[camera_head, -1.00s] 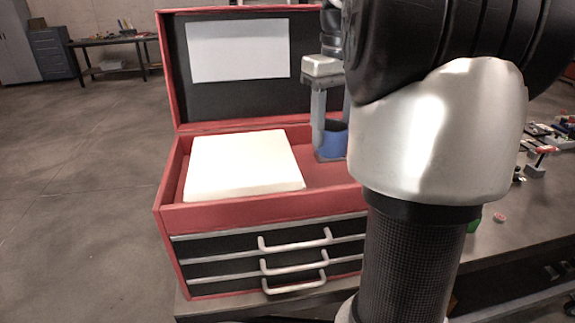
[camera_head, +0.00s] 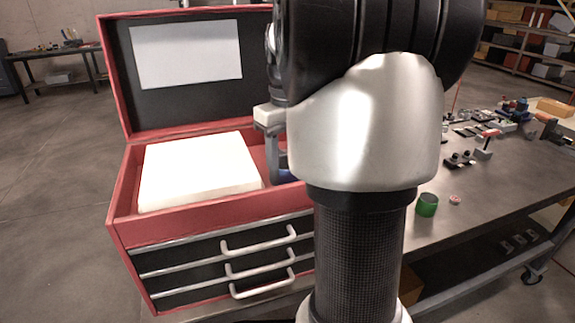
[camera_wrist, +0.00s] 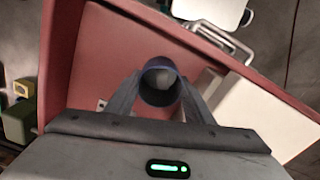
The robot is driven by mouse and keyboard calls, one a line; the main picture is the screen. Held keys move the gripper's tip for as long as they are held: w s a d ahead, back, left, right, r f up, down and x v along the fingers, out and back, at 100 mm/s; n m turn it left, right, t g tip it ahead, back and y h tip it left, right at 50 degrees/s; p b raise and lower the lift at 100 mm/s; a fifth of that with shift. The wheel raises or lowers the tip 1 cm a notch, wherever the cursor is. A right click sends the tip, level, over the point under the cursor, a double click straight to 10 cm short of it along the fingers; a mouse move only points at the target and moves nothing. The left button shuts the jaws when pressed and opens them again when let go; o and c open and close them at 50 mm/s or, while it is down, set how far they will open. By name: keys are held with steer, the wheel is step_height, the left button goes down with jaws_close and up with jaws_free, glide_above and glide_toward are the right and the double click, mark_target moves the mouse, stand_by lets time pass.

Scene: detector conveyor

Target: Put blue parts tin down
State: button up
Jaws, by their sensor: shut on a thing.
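The blue parts tin (camera_wrist: 160,98) is between the two fingers of my gripper (camera_wrist: 158,84) in the wrist view. The gripper is shut on it, and I look down into its round open top. In the head view only a small blue strip of the tin (camera_head: 288,177) shows, as my arm covers the rest. My gripper (camera_head: 276,165) points down inside the open top tray of the red toolbox (camera_head: 215,216), right of a white slab (camera_head: 200,170). I cannot tell whether the tin touches the tray floor.
The toolbox's lid (camera_head: 117,80) stands open behind the tray. The toolbox sits on a metal workbench (camera_head: 490,200). A green cylinder (camera_head: 427,205) and a small red round piece (camera_head: 455,199) are on the bench, with several loose parts farther back.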

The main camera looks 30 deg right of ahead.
steer(key=o, duration=1.1)
steer(key=shift+f, duration=0.1)
steer(key=shift+c, duration=0.2)
step_height(320, 180, up, 12)
steer(key=p, duration=0.1)
steer(key=shift+r, duration=0.2)
